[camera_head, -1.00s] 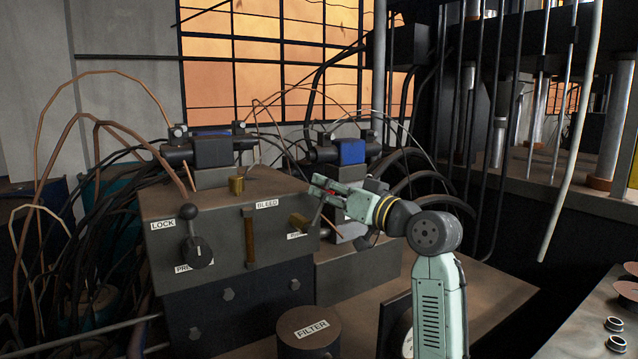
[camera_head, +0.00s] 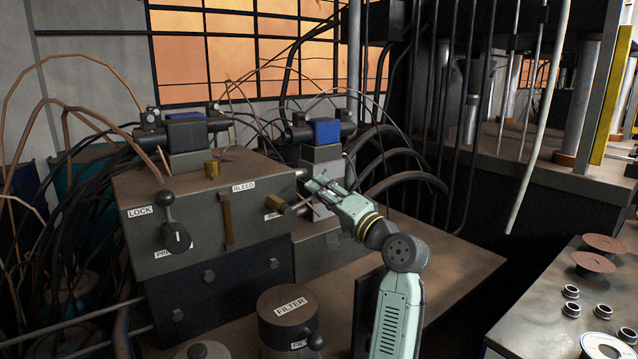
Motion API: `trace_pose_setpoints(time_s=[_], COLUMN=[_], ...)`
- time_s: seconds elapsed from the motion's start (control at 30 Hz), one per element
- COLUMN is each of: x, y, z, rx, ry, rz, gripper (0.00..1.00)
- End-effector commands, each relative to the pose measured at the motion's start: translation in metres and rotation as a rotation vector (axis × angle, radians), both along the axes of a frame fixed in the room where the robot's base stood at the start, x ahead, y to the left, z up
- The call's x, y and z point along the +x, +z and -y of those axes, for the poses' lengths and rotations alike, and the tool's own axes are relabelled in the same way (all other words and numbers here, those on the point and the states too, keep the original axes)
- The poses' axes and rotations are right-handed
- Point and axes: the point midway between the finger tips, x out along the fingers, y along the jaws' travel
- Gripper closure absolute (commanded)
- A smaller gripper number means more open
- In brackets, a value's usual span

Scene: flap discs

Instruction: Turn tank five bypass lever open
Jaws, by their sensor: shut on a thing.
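A grey valve block (camera_head: 200,225) stands at left centre with labelled controls on its front. A brass-hubbed lever (camera_head: 275,202) sits at the block's front right corner, its thin arm reaching right to my gripper. My pale green gripper (camera_head: 312,193) is beside that corner, shut on the lever's arm; the exact contact is small and partly hidden by the fingers. The label under this lever is mostly covered, and I see no readable "bypass" or "tank five" marking.
A black-knobbed lever (camera_head: 170,215) by the LOCK label and a brass bar (camera_head: 227,218) under BLEED are on the same front. A FILTER canister (camera_head: 288,320) stands below, near my arm. Hoses crowd the left. A bench (camera_head: 545,310) with discs and rings is at right.

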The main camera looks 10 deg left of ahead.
Motion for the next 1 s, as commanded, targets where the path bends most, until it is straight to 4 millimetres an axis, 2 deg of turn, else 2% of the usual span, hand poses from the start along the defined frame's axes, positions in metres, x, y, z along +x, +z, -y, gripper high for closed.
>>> trace_pose_setpoints(time_s=[0.3, 0.8, 0.83, 1.0], x=[0.0016, 0.0017, 0.0016, 0.0016], y=[-0.0096, -0.0106, -0.0105, -0.0105], z=[0.0015, 0.0019, 0.0019, 0.0017], rx=[0.071, 0.08, 0.08, 0.08], ry=[-0.002, -0.002, -0.002, -0.002], rz=[-0.072, -0.081, -0.081, -0.081], gripper=[1.0, 1.0, 0.74, 0.62])
